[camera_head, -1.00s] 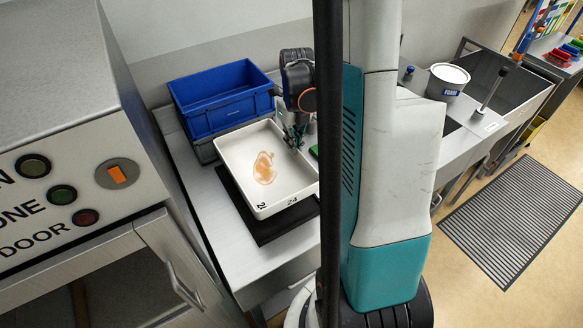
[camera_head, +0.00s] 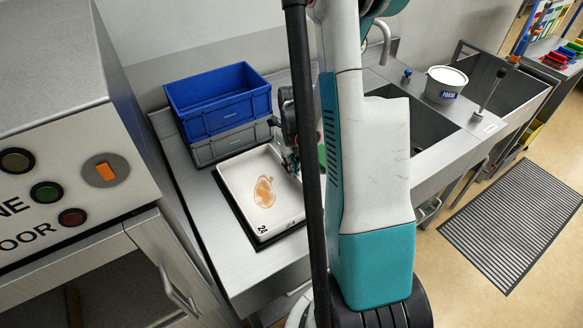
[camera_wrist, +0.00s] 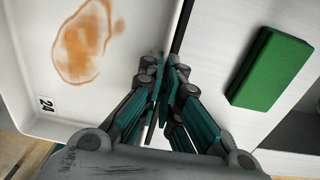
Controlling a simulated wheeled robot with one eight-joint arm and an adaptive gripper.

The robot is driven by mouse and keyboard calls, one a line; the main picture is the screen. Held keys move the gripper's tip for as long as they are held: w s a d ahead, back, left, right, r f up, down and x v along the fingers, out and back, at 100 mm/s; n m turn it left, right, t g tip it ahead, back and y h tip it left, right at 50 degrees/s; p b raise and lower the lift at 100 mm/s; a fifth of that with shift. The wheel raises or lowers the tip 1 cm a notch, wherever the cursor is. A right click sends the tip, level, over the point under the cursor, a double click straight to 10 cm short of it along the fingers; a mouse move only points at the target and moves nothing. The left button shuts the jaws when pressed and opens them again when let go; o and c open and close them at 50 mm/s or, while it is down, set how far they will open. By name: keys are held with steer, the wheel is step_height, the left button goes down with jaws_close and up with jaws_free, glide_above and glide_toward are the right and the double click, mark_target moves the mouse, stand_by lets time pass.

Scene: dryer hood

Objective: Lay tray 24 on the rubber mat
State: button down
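Tray 24 (camera_head: 246,181) is a shallow white tray with a brown-orange stain inside and a "24" label on its front rim. In the head view it is over the black rubber mat (camera_head: 228,196), whose edges show at its left and front. I cannot tell whether its underside touches the mat. My gripper (camera_wrist: 168,68) is at the tray's right wall; the wrist view shows its fingers close together on either side of the rim, shut on it. The tray also shows in the wrist view (camera_wrist: 130,120). In the head view my arm hides part of the fingers and the tray's right side.
A blue crate (camera_head: 222,118) stacked on a grey crate (camera_head: 230,143) stands behind the tray. A green block (camera_wrist: 271,68) lies on the counter right of my gripper. A sink and a white tub (camera_head: 445,84) are farther right. The control cabinet (camera_head: 75,165) stands at left.

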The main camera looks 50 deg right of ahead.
steer(key=shift+f, duration=0.15)
steer(key=c, duration=1.8)
jaws_free()
step_height(320, 180, up, 12)
steer(key=p, duration=0.2)
steer(key=shift+d+p, duration=0.2)
steer(key=shift+p, duration=0.15)
